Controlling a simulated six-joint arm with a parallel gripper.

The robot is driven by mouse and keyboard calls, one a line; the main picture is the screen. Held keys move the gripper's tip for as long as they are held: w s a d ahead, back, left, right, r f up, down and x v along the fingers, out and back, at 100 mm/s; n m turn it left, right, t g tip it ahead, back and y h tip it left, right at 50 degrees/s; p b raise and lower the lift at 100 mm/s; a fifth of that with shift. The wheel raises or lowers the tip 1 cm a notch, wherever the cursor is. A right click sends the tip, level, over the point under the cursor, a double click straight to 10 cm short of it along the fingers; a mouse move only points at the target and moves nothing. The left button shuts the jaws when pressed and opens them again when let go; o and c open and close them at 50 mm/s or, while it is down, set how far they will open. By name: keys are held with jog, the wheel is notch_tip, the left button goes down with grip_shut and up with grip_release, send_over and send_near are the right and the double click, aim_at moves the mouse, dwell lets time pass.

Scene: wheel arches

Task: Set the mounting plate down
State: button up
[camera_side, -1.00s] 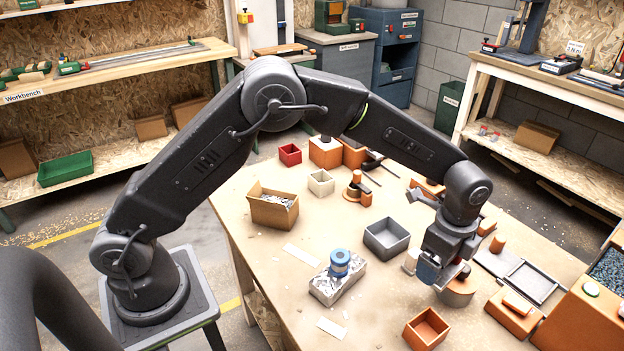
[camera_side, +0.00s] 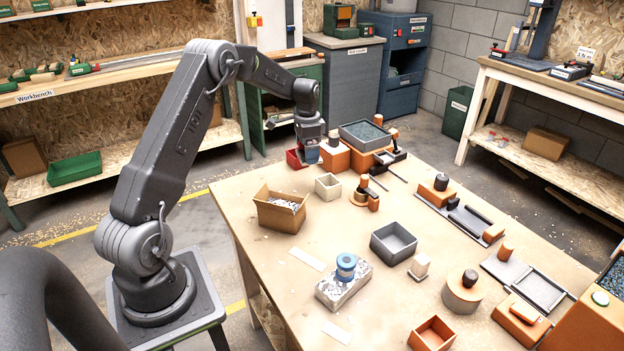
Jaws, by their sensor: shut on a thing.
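My gripper (camera_side: 309,146) is at the far left corner of the table, above or beside a small red bin (camera_side: 295,158) and just left of an orange block (camera_side: 334,157). It is shut on a small bluish piece (camera_side: 312,155), which appears to be the mounting plate. The piece is too small and too covered by the jaws to show its shape. I cannot tell whether it touches the table or the bin.
A cardboard box (camera_side: 281,209), a cream bin (camera_side: 328,186) and a grey bin (camera_side: 393,242) stand nearer. A grey tray (camera_side: 366,134) rests on orange blocks at the back. The table's left front (camera_side: 262,275) has bare room.

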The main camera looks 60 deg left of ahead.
jog(key=s+a+n, duration=0.3)
jog(key=s+a, duration=0.3)
jog(key=a, duration=0.3)
send_over(311, 178)
notch_tip(311, 178, down, 7)
jog(key=shift+s+r, duration=0.1)
jog(key=shift+d+f, duration=0.1)
jog(key=shift+f, duration=1.9)
jog(key=shift+f, duration=0.15)
jog(key=o, duration=0.7)
